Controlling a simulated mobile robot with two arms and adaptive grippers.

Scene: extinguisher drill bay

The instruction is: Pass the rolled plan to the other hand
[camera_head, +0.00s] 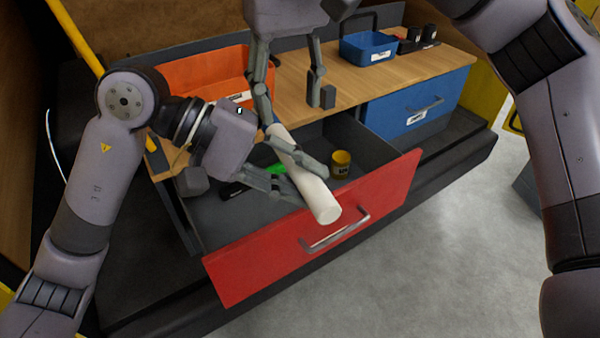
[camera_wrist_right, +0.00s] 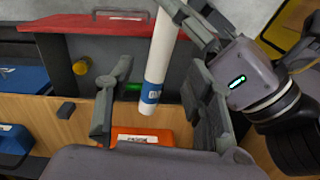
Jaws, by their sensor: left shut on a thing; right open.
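The rolled plan is a white tube (camera_head: 312,190) with a blue label band (camera_wrist_right: 151,92) near one end. My left gripper (camera_head: 304,182) is shut on it around the middle, above the open red drawer, and the tube is tilted in the head view. My right gripper (camera_head: 291,104) is open at the tube's far end. In the right wrist view the banded end lies between the spread fingers of my right gripper (camera_wrist_right: 158,85), with gaps on both sides. In the head view the banded end is partly hidden behind a right finger.
The open red drawer (camera_head: 232,278) holds a yellow tin (camera_head: 341,163), a green item (camera_head: 276,169) and dark items. On the wooden worktop (camera_head: 425,58) stand an orange bin (camera_head: 190,77), a blue bin (camera_head: 365,46) and small dark objects. A blue drawer (camera_head: 420,103) is shut.

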